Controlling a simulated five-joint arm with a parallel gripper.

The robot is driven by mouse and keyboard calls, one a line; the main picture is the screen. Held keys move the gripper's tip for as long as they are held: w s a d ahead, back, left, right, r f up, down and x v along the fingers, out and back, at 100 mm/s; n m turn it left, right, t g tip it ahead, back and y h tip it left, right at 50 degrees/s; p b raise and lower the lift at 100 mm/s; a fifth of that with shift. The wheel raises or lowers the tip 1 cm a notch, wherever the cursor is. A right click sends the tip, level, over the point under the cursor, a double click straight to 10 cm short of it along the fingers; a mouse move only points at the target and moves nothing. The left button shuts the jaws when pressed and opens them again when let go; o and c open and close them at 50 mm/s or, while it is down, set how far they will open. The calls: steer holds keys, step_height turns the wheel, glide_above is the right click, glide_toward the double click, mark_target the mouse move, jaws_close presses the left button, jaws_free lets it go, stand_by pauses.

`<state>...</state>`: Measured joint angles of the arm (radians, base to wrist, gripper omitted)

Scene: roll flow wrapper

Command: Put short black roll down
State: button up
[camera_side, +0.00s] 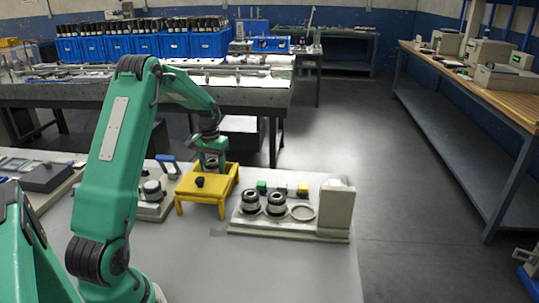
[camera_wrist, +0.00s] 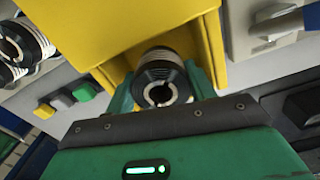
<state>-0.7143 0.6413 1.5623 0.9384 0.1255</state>
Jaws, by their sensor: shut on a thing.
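My gripper (camera_side: 211,164) is low over the yellow stand (camera_side: 222,183) in the side view. In the wrist view its two green fingers (camera_wrist: 161,92) are shut on the short black roll (camera_wrist: 160,67), one on each side. The roll is black with pale bands and a hollow centre, and its open end faces the wrist camera. The yellow stand (camera_wrist: 75,30) is behind the roll in the wrist view. I cannot tell whether the roll touches it.
A pale fixture (camera_side: 240,228) stands right of the yellow stand, with two black-and-white rolls (camera_side: 249,200) (camera_side: 277,203) and one empty ring (camera_side: 302,212). Green (camera_side: 261,187) and yellow (camera_side: 302,190) blocks are behind them. The bench front is clear.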

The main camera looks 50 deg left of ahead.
steer(key=shift+f, duration=0.25)
steer(key=shift+f, duration=1.75)
steer(key=shift+f, duration=0.15)
steer(key=o, duration=0.8)
step_height(320, 180, up, 12)
steer(key=shift+r, duration=0.15)
